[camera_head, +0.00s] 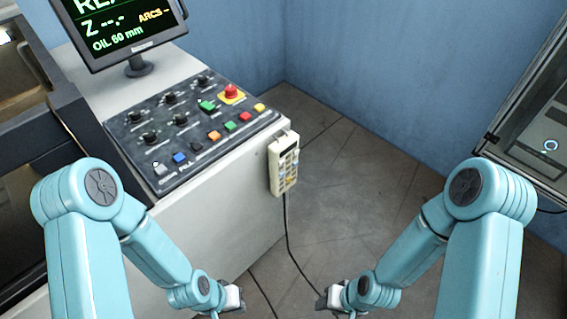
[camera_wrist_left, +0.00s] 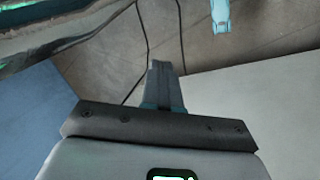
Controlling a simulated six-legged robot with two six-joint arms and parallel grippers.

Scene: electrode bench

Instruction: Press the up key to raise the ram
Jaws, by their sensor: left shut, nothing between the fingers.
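A cream hand pendant (camera_head: 283,163) with a small dark display and several coloured keys hangs on the right side of the console. Its key labels are too small to read, so I cannot tell which is the up key. My left gripper (camera_head: 236,300) is low in the head view, below and left of the pendant and apart from it. In the left wrist view its fingers (camera_wrist_left: 163,85) are together and empty. My right gripper (camera_head: 326,301) is low in the head view, below and right of the pendant; its fingers are too small to judge.
The console's black panel (camera_head: 185,128) carries knobs, coloured buttons and a red emergency stop (camera_head: 231,91). A monitor (camera_head: 118,28) stands behind it. A cable (camera_head: 288,236) hangs from the pendant to the floor. A glass-fronted cabinet (camera_head: 535,125) is at right. Tiled floor (camera_head: 345,190) between is open.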

